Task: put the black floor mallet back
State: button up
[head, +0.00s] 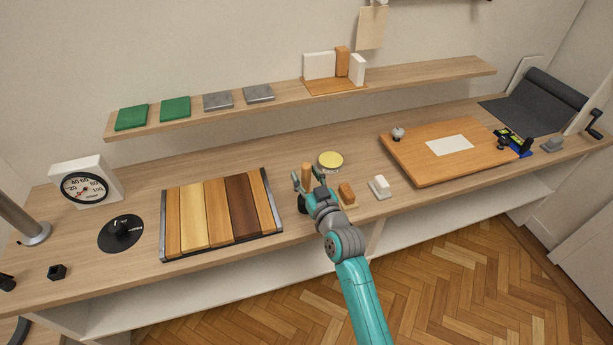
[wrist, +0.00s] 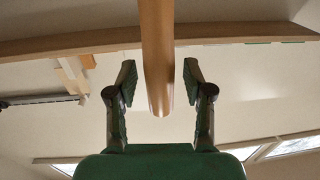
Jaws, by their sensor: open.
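The floor mallet's wooden handle (head: 306,172) stands upright near the front of the bench, right of the plank sample board. A dark part that looks like its black head (head: 303,204) shows low beside my gripper, mostly hidden by it. My gripper (head: 307,180) is open at the handle. In the wrist view the handle (wrist: 157,60) runs down between the two open fingers of my gripper (wrist: 160,80), with visible gaps on both sides. The mallet head is out of the wrist view.
Close by are a yellow-topped round tin (head: 330,160), an orange-brown block (head: 347,194) and a white block on a grey base (head: 380,187). The plank board (head: 165,225) lies left, with a black disc (head: 120,233) beyond it. A shelf (head: 280,103) overhangs the back.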

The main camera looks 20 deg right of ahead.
jog(key=shift+r, duration=0.1)
jog(key=s+d, duration=0.1)
jog(key=s, duration=1.1)
jog(key=shift+s, duration=0.1)
jog(key=s+f+m+g+h, duration=0.1)
jog(key=s+f, duration=0.3)
jog(key=s, duration=0.7)
jog(key=s+f+g, duration=0.1)
jog(key=s+f, duration=0.3)
jog(key=s, duration=0.7)
jog(key=s+r, duration=0.3)
jog(key=s, duration=0.6)
jog(key=s+a+r+g, duration=0.1)
jog(key=s+r, duration=0.1)
jog(key=s, duration=0.8)
jog(key=shift+s+r, duration=0.25)
jog(key=shift+r, duration=0.15)
